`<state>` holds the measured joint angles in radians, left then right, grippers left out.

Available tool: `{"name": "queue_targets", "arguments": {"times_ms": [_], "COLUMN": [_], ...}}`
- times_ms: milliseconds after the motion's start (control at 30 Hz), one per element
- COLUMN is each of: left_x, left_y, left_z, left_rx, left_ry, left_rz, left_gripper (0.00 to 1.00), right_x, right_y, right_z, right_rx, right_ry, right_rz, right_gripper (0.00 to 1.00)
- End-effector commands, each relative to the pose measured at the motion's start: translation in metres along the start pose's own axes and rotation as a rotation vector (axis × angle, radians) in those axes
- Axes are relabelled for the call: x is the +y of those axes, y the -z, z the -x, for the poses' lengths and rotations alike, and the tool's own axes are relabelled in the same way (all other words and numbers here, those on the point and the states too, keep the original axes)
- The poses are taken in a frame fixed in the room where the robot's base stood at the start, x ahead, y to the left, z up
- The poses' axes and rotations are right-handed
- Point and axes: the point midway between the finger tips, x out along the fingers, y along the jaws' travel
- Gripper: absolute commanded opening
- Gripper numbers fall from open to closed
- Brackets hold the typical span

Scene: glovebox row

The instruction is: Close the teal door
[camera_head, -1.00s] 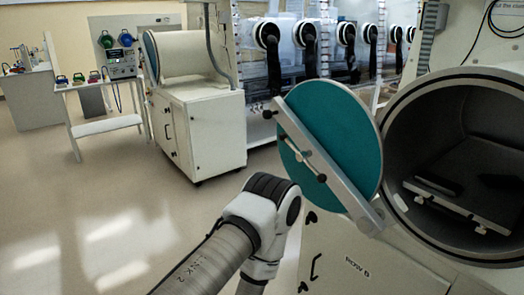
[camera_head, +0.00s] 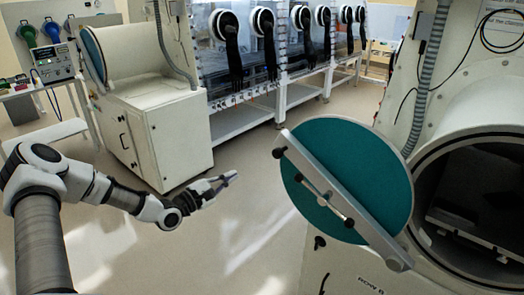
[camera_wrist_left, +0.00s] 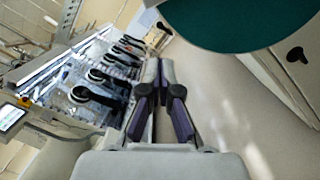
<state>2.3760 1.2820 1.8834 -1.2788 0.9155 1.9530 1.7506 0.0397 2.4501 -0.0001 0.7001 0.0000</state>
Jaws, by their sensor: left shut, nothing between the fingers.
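The teal door (camera_head: 375,160) is a round disc with a grey bar and a small handle (camera_head: 335,203) across it. It stands open, swung out to the left of the dark round chamber opening (camera_head: 425,235). My left gripper (camera_head: 231,178) is shut and empty, to the left of the door and apart from it, with floor showing between. In the left wrist view the shut fingers (camera_wrist_left: 162,68) point ahead, and the teal door (camera_wrist_left: 225,20) shows at the top right, cut off by the frame. My right gripper is not in view.
A white cabinet (camera_head: 160,135) with a cylindrical chamber on top stands behind my left arm. A row of gloveboxes (camera_head: 275,50) with black gloves runs along the back. A grey hose (camera_head: 430,80) hangs by the chamber. The floor between my gripper and the door is clear.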

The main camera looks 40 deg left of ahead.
Motion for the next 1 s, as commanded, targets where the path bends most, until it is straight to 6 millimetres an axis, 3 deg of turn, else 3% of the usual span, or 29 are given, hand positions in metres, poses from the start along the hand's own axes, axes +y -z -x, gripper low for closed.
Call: {"name": "queue_targets", "arguments": {"times_ms": [267,600,800,1000], "left_x": [-0.004,-0.001,0.002,-0.001], "left_y": [-0.001,-0.004,-0.037,-0.042], "left_z": [-0.031,-0.105,-0.110,-0.111], "left_rx": [-0.006,-0.008,-0.005,-0.003], "left_ry": [0.009,0.008,0.005,0.004], "left_rz": [-0.011,-0.011,-0.003,-0.004], "left_gripper": [0.00,0.00,0.00,0.00], "right_x": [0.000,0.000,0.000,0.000], "right_y": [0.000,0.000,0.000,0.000], "right_z": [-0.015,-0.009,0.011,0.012], "right_rx": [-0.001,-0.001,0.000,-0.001], "right_ry": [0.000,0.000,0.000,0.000], "right_rz": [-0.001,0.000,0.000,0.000], "right_gripper": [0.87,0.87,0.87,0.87]}}
